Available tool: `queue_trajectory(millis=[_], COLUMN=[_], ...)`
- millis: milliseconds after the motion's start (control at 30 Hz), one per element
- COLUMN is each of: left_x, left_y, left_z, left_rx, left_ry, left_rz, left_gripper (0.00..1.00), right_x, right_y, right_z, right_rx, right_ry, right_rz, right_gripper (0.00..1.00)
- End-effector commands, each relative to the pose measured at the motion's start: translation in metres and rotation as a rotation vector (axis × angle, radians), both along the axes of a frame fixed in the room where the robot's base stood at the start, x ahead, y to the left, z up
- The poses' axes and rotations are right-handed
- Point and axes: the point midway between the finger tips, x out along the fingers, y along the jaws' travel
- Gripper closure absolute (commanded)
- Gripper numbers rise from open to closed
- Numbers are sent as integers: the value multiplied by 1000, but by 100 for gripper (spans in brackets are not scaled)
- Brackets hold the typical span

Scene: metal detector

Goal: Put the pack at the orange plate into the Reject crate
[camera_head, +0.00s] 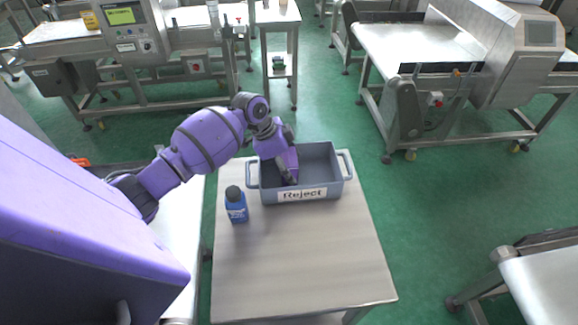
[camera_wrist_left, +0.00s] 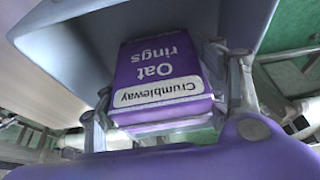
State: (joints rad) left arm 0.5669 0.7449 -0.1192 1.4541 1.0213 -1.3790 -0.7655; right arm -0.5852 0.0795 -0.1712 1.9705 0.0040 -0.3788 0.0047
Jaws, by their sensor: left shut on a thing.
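The grey-blue Reject crate (camera_head: 338,184) stands at the far end of a steel table, its label facing me. My left gripper (camera_head: 287,172) reaches down over the crate's left part. It is shut on a purple pack (camera_wrist_left: 160,70) labelled "Crumbleway Oat rings", with one finger on each side of it in the wrist view. The crate's wall (camera_wrist_left: 65,55) shows around and beyond the pack there. In the head view the pack is hard to separate from my purple gripper. Whether the pack touches the crate floor cannot be told. My right gripper is not in view.
The table's front part is clear. A small orange part (camera_head: 80,161) shows at the left behind my arm. Conveyor machines (camera_head: 470,50) stand further back.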

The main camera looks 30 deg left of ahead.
Motion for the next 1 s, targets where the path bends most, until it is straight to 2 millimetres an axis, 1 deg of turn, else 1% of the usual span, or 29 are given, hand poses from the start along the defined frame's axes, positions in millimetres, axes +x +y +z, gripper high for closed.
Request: queue_trajectory(millis=[33,267,400,433,533,567,867,1000], left_x=[1,1,1,1,1,1,1,0], left_y=[0,0,0,0,0,0,0,3], left_z=[-3,-2,-7,-6,-6,-6,-6,3], left_rx=[0,0,0,0,0,0,1,2], left_ry=[-3,-5,-3,-3,-3,-3,-3,-5], left_rz=[1,1,1,1,1,1,1,1], left_gripper=[69,69,69,30,17,15,15,15], right_x=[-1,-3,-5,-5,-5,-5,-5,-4], right_y=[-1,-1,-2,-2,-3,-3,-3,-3], right_z=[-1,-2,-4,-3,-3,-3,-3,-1], right_rx=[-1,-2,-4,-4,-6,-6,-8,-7], right_ry=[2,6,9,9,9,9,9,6], right_rz=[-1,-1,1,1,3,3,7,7], right_gripper=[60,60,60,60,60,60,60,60])
